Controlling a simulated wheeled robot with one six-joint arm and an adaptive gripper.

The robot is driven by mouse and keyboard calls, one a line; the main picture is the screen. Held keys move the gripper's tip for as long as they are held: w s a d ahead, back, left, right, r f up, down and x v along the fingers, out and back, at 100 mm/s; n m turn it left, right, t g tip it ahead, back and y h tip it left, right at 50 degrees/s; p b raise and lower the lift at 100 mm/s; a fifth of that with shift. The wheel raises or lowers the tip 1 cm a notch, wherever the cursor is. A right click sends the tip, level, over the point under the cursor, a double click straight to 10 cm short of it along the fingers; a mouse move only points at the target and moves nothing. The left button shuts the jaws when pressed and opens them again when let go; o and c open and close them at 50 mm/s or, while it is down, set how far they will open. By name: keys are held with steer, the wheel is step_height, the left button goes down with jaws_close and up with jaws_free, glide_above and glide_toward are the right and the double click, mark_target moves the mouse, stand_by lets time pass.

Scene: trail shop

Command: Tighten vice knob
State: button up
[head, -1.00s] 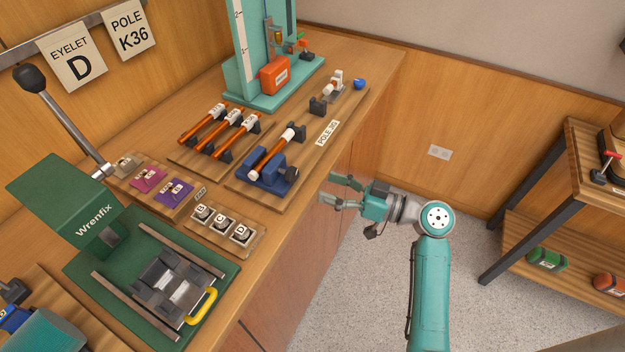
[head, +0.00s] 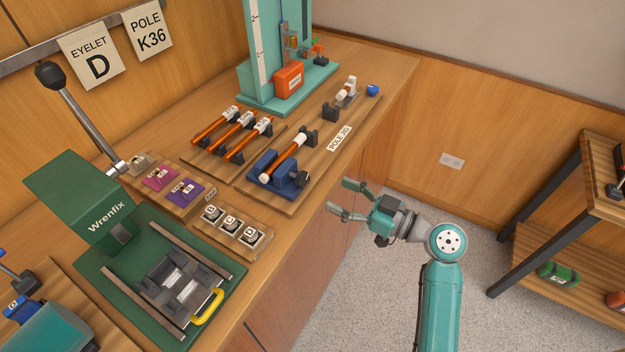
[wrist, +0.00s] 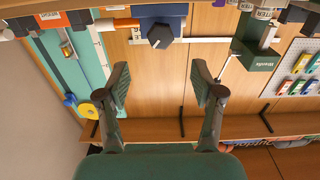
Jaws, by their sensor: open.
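The blue vice (head: 279,181) stands near the front edge of the bench and holds the near end of an orange pole with a white tip (head: 284,159). Its dark knob (head: 305,180) faces the bench front. My gripper (head: 340,197) is open and empty, in front of the bench edge and to the right of the knob, with a gap between them. In the wrist view the faceted knob (wrist: 160,37) under the blue vice body (wrist: 160,12) lies ahead, centred between the two spread fingers (wrist: 161,72) and beyond their tips. Nothing touches the knob.
A green Wrenfix press (head: 120,225) with a long lever stands at the left. Several orange poles (head: 230,133) lie behind the vice. A teal measuring stand (head: 270,50) is at the back. A wooden shelf (head: 560,230) stands right; floor between is clear.

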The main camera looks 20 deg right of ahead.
mark_target(305, 180)
steer(key=x, duration=1)
steer(key=c, duration=1.1)
steer(key=shift+c, duration=0.2)
